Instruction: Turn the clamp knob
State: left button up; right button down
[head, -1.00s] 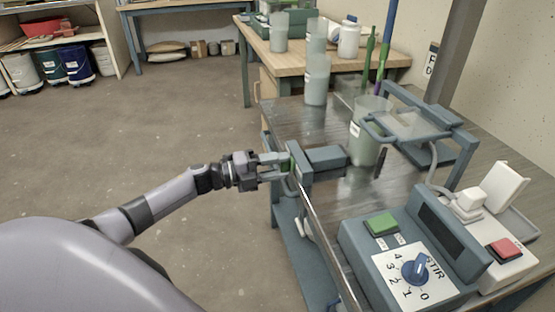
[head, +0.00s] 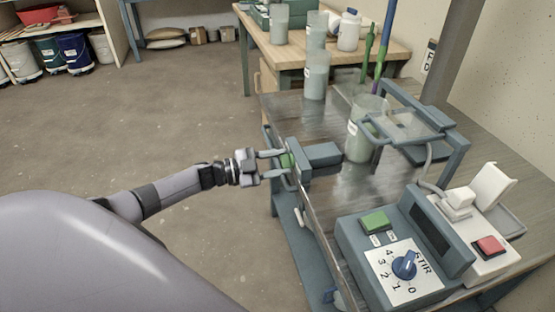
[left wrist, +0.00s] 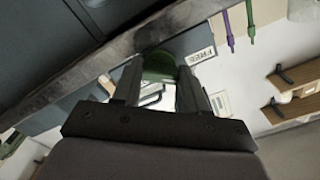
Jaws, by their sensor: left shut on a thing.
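The clamp knob (head: 286,161) is a green disc on the left end of the grey clamp block (head: 318,156) at the table's left edge. My left gripper (head: 282,164) reaches it from the left, with its fingers on either side of it. In the left wrist view the green knob (left wrist: 160,66) sits between the two fingertips (left wrist: 158,78), and the gripper is shut on it. My right gripper is not in view.
The stir control box (head: 373,250) with a blue dial (head: 404,265) stands at the table's front. A white device with a red button (head: 490,246) is beside it. A wooden table (head: 290,63) with jars is behind. The floor on the left is clear.

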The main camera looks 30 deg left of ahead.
pick_arm(q)
jog(key=shift+n, duration=0.8)
jog(key=o, duration=1.1)
jog(key=shift+c, duration=0.2)
jog(key=v, duration=0.7)
jog(key=shift+p, duration=0.45)
